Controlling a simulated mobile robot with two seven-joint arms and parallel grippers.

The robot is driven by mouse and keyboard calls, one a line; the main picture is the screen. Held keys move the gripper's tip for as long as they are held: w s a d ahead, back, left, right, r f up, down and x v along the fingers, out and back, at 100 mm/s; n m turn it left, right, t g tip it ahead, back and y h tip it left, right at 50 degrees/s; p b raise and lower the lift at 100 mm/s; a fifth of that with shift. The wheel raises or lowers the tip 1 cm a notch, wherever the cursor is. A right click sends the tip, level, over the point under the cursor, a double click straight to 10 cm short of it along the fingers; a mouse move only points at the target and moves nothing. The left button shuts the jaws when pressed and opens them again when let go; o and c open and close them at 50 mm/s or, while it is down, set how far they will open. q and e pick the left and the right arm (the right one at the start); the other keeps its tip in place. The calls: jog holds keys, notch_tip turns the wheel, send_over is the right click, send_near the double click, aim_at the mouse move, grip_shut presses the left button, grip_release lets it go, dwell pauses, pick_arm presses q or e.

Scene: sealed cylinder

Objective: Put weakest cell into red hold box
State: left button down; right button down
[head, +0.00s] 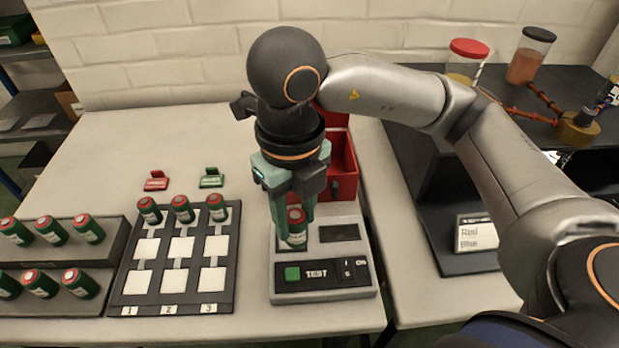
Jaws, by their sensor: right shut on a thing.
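My right gripper (293,222) points down over the grey tester (325,277) and is shut on a green cell with a red top (297,232). That cell is upright at the tester's left pad; I cannot tell whether it touches it. The red hold box (344,168) stands open behind the tester, partly hidden by my gripper. Three more cells (182,209) stand in the top row of the black board (175,262), above columns 1, 2 and 3. The tester's display (339,233) looks dark. My left gripper is not in view.
Grey racks (58,265) at the left hold several green cells. A red tag (156,181) and a green tag (211,178) stand behind the board. A dark bench at the right holds jars and a "Red Blue" sign (482,233). The table's back left is clear.

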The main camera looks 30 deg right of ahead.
jog(key=w+d+p, duration=0.1)
jog(key=w+d, duration=0.3)
jog(key=w, duration=0.5)
jog(key=w+d+p, duration=0.1)
jog(key=w+d, duration=0.4)
jog(key=w, duration=0.4)
jog(key=shift+a+f, duration=0.2)
jog(key=shift+f, duration=5.55)
jog(key=shift+f+b, duration=0.15)
jog(key=shift+b, duration=0.2)
jog(key=shift+c, duration=2.3)
grip_release()
notch_tip(320, 180, up, 12)
jog(key=shift+r, duration=0.2)
